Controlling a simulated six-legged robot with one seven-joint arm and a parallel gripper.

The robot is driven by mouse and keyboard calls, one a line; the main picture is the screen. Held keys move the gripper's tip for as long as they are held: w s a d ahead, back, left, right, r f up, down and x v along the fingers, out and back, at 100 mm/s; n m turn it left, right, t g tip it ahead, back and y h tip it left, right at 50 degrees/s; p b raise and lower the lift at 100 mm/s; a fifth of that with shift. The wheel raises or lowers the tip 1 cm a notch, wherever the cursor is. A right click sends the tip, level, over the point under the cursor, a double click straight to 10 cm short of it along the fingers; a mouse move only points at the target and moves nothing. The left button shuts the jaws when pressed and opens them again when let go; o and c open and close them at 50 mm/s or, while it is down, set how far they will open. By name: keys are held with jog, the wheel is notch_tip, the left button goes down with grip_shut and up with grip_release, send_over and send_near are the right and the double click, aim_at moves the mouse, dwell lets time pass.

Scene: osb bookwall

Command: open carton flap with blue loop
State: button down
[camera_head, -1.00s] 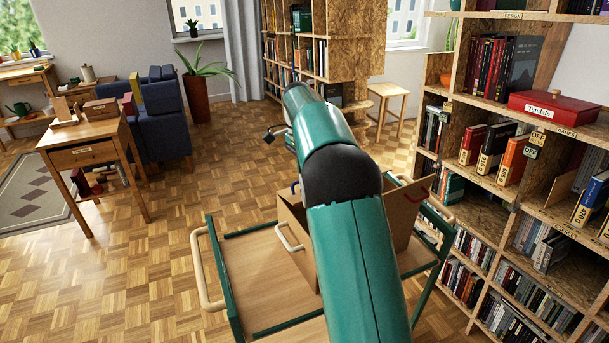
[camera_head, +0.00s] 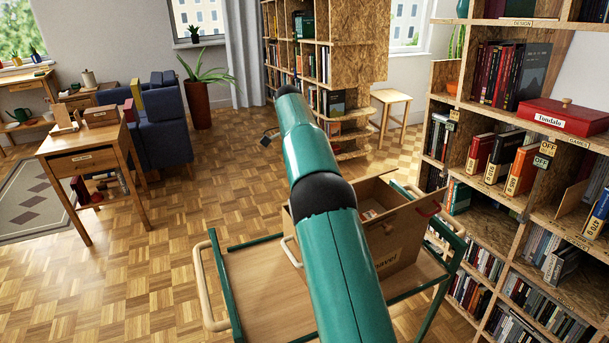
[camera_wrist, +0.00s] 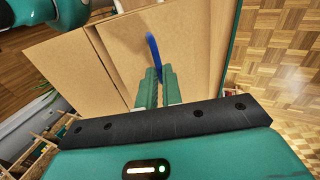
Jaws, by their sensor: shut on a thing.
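The brown carton (camera_head: 408,228) stands on a trolley, partly hidden behind my arm in the head view. Its top is at least partly open on the right side, with some contents (camera_head: 372,213) showing inside. In the wrist view my gripper (camera_wrist: 157,71) is shut on the blue loop (camera_wrist: 152,48), which rises from between the fingertips. Cardboard panels (camera_wrist: 112,62) lie around and beyond the fingers. The blue loop and my gripper are hidden behind my arm in the head view.
The green-framed trolley (camera_head: 262,295) has a bare wooden deck left of the carton. A tall bookcase (camera_head: 500,200) stands close on the right. A small desk (camera_head: 85,160) and blue armchair (camera_head: 165,115) are at the left. The parquet floor between is clear.

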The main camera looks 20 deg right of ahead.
jog(key=c, duration=1.5)
grip_release()
jog(key=shift+c, duration=0.2)
